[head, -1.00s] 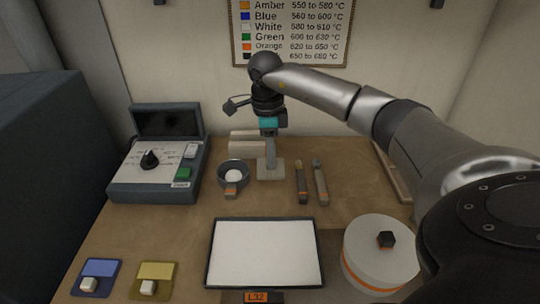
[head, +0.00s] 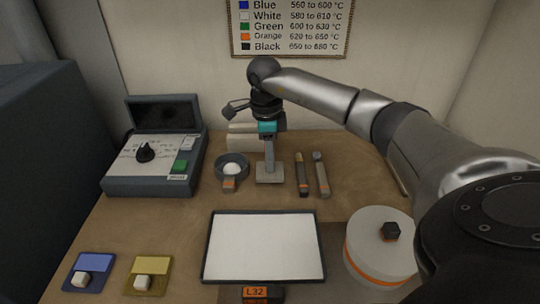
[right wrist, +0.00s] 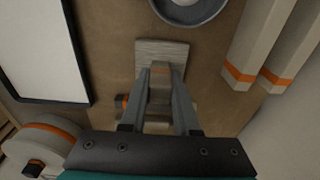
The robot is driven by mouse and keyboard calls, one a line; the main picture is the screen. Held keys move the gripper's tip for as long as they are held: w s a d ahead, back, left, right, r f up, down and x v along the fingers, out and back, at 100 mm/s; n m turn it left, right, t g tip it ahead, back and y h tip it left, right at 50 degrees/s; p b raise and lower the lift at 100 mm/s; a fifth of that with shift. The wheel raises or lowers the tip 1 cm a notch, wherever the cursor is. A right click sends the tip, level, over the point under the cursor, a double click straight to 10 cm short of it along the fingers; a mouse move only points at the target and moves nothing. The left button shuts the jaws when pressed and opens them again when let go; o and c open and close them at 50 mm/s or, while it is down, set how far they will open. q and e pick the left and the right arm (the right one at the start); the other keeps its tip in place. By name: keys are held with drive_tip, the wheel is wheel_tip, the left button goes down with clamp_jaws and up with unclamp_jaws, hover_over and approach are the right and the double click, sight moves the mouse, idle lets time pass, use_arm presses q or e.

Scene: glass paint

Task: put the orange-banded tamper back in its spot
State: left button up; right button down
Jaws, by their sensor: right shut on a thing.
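My right gripper (right wrist: 160,78) is shut on the handle of the tamper, which is mostly hidden between the fingers. The tamper's flat grey wood-grained foot (right wrist: 163,48) shows below the fingertips, and in the head view the foot (head: 270,178) is under the right gripper (head: 269,157). The tamper looks upright, just right of the small bowl. I cannot tell whether its foot touches the table, and its orange band is not clear. No empty spot for it stands out. My left gripper is out of view.
The bowl (head: 232,160) holds something white. Two slim tools (head: 302,176) (head: 320,176) lie to the right. Pale blocks (head: 243,143) with orange bands lie behind. A framed white panel (head: 265,246) is in front; a round pot (head: 380,240) is front right; a control box (head: 145,170) is left.

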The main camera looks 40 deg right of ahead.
drive_tip(key=shift+f, duration=0.55)
idle(1.1)
drive_tip(key=c, duration=0.6)
unclamp_jaws()
drive_tip(key=shift+o, duration=0.2)
wheel_tip(320, 180, up, 15)
drive_tip(key=p, duration=0.2)
drive_tip(key=shift+w+a+r, duration=0.15)
drive_tip(key=shift+w+a, duration=0.1)
drive_tip(key=shift+a, duration=0.05)
